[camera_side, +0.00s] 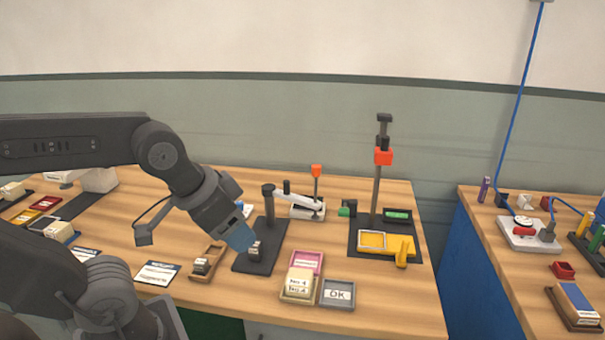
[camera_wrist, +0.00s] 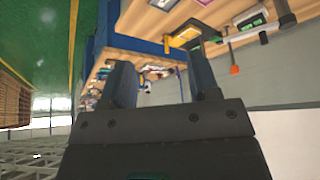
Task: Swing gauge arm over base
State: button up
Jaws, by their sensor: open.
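The gauge stand has a dark flat base (camera_side: 262,262) and a short dark post at its back. A white gauge arm (camera_side: 294,198) reaches from the post top to the right, away from over the base. A green-and-dark piece (camera_side: 347,208) shows beyond the arm; I cannot tell whether it is joined to it. A small metallic block (camera_side: 255,249) is on the front of the base. My gripper (camera_side: 243,240) is low, tilted down to the right, just left of and above this block; contact cannot be told. In the wrist view my gripper (camera_wrist: 163,82) has fingers apart, with nothing visible between them.
A tall post with an orange block (camera_side: 383,157) stands at back right, near a yellow tray (camera_side: 403,246). A small wooden holder (camera_side: 203,263), a cream block box (camera_side: 299,284) and a grey OK tray (camera_side: 338,293) lie in front. A gap separates the right table (camera_side: 483,260).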

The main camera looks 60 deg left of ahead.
jog(key=shift+w+a+r, duration=0.1)
jog(key=shift+w+r, duration=0.05)
jog(key=shift+r, duration=0.05)
jog(key=shift+c, duration=0.7)
jog(key=w+a+r+g, duration=0.2)
jog(key=w+a+r, duration=0.3)
jog(key=w, duration=0.4)
jog(key=n+g, duration=0.3)
jog(key=g, duration=0.1)
send_over(286, 182)
notch_tip(286, 182, down, 6)
notch_tip(286, 182, down, 14)
jog(key=shift+w+a+f, duration=0.1)
grip_shut()
